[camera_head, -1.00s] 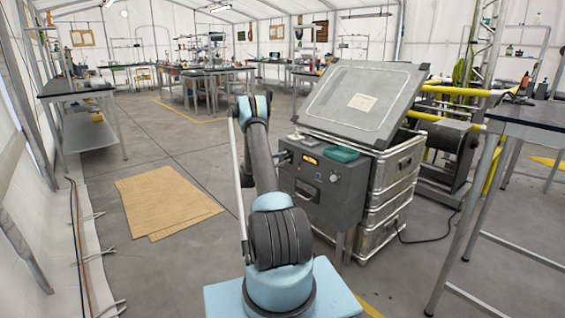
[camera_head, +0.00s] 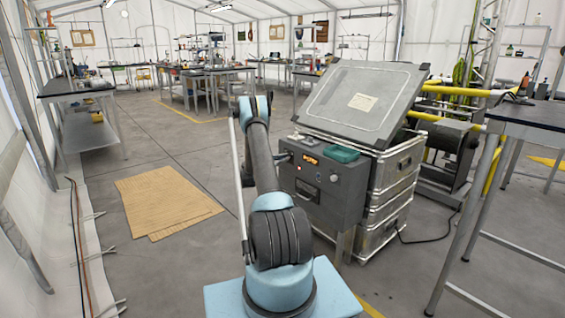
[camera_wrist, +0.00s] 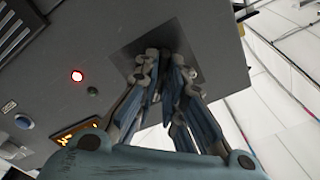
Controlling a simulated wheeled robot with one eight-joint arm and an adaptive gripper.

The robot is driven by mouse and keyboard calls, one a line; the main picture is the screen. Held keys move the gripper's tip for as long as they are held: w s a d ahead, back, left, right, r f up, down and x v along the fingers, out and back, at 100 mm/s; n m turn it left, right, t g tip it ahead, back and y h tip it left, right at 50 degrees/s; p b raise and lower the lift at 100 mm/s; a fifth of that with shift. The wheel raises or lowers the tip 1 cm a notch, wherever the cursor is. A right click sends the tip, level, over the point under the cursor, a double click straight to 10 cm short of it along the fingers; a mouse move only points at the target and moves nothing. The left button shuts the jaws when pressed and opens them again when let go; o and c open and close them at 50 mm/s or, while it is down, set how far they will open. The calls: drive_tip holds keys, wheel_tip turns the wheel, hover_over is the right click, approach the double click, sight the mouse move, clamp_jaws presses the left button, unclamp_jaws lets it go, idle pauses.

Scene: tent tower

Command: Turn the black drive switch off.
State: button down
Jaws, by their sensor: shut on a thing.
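The black drive switch is on the grey control panel (camera_head: 335,193) of the metal case in the head view. In the wrist view my gripper (camera_wrist: 167,72) reaches onto a dark square plate (camera_wrist: 182,38) on that panel, and its fingers are closed together there. The switch itself is hidden between the fingertips, so I cannot make out its position. A red lamp (camera_wrist: 77,76) glows on the panel, beside a lit orange display (camera_wrist: 78,131).
A blue round button (camera_wrist: 24,121) and a vent (camera_wrist: 17,28) are on the panel. The case (camera_head: 392,190) has a raised lid (camera_head: 362,100). A table (camera_head: 540,117) stands at the right. Cardboard (camera_head: 165,201) lies on the open floor at left.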

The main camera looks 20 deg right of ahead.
drive_tip(key=shift+s+d+n, duration=0.1)
drive_tip(key=shift+d+n, duration=0.05)
drive_tip(key=shift+n, duration=4.15)
drive_tip(key=shift+s+d+n, duration=0.1)
drive_tip(key=shift+d+n, duration=0.05)
drive_tip(key=shift+n, duration=4.15)
drive_tip(key=c, duration=1.7)
unclamp_jaws()
drive_tip(key=shift+a, duration=0.1)
drive_tip(key=v, duration=1.2)
